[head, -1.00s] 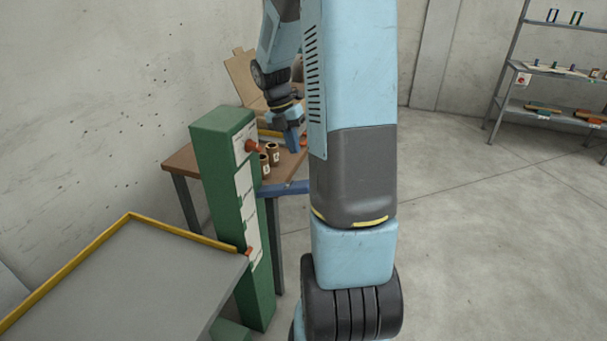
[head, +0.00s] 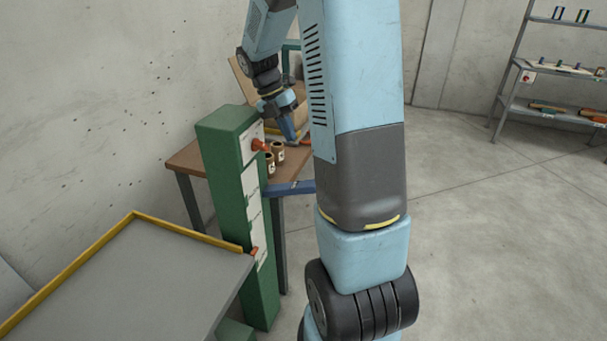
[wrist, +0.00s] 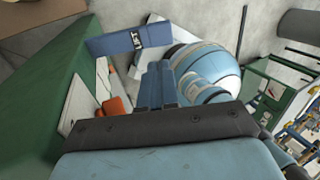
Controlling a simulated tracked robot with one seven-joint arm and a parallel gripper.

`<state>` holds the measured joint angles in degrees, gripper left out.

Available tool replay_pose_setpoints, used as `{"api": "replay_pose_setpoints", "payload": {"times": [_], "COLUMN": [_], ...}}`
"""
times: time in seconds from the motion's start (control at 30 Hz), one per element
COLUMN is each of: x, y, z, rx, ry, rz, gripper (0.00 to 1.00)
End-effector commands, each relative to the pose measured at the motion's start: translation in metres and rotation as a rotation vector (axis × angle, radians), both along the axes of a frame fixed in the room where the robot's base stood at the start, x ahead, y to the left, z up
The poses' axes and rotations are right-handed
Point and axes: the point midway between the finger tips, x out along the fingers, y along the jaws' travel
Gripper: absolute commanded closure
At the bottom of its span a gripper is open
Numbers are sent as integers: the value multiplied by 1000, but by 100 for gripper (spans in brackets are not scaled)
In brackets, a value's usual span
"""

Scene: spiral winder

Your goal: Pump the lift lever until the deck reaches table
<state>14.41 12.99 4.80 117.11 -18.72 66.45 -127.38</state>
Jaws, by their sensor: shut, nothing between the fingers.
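The blue lift lever (head: 290,187) sticks out to the right from the green lift column (head: 225,190), partly hidden behind my arm. My gripper (head: 289,134) is shut and empty, above the lever in the head view. In the wrist view its fingertips (wrist: 157,66) lie just below the bar; I cannot tell whether they touch. The grey deck (head: 130,285) with a yellow rim sits low, with an orange pointer (head: 254,251) at its corner, well below the tabletop.
A wooden table (head: 190,160) stands behind the column, with brown jars (head: 277,153) and an open cardboard box on it. A fixed-looking orange marker (head: 260,145) is high on the column. A shelf rack (head: 515,95) stands at the right back. Floor at right is clear.

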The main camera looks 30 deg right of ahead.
Motion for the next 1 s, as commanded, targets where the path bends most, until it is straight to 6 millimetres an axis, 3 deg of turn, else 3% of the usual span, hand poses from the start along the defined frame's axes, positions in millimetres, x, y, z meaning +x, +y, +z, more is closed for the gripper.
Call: {"api": "replay_pose_setpoints", "payload": {"times": [0.27, 0.8, 1.0], "x": [-6, -33, -39], "y": [-4, -24, -29], "z": [-18, -104, -123], "rx": [1, 1, 0], "ry": [3, 3, 2], "rz": [0, 2, 3], "gripper": [100, 100, 100]}}
